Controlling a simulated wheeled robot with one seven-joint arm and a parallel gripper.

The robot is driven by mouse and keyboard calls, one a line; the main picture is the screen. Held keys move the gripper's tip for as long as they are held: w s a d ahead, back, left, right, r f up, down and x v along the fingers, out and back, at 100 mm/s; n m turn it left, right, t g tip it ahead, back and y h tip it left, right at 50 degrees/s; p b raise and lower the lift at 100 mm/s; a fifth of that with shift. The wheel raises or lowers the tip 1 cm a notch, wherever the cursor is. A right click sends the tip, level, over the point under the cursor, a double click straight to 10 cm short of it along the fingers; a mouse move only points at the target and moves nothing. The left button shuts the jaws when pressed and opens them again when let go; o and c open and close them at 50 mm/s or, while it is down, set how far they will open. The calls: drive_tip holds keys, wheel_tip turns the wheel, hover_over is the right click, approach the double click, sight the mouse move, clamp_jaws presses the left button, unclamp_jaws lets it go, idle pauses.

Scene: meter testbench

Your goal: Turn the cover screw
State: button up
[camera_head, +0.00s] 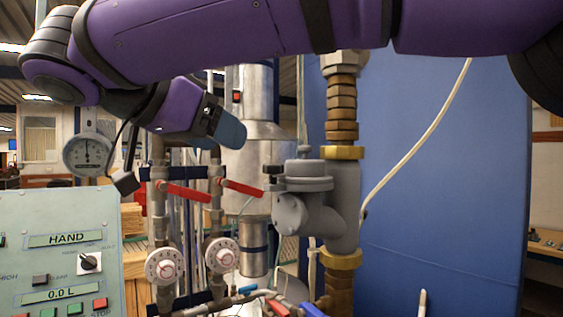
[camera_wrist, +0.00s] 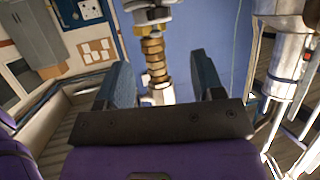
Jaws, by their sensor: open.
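A grey cast meter body (camera_head: 318,208) sits in the vertical pipe in the head view. It has a round stepped cover (camera_head: 303,170) on top and a small dark part (camera_head: 272,177) at the cover's left edge. I cannot tell for certain which part is the cover screw. My gripper (camera_head: 228,128) is up and to the left of the cover, apart from it. In the wrist view my gripper (camera_wrist: 160,60) has its two blue-grey fingers wide apart with nothing held. A ribbed brass fitting (camera_wrist: 154,55) shows beyond the gap. The cover is not clearly visible there.
Two red-handled valves (camera_head: 187,191) and two white dials (camera_head: 164,266) stand left of the meter. A pressure gauge (camera_head: 88,155) and control panel (camera_head: 60,250) are further left. A metal cylinder (camera_head: 258,150) stands behind my gripper. A blue panel (camera_head: 440,180) is at right.

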sight(273, 173)
drive_tip(key=x, duration=1)
drive_tip(key=shift+w+d+f, duration=0.1)
drive_tip(key=shift+w+d, duration=0.1)
drive_tip(key=shift+d, duration=0.1)
drive_tip(key=c, duration=0.9)
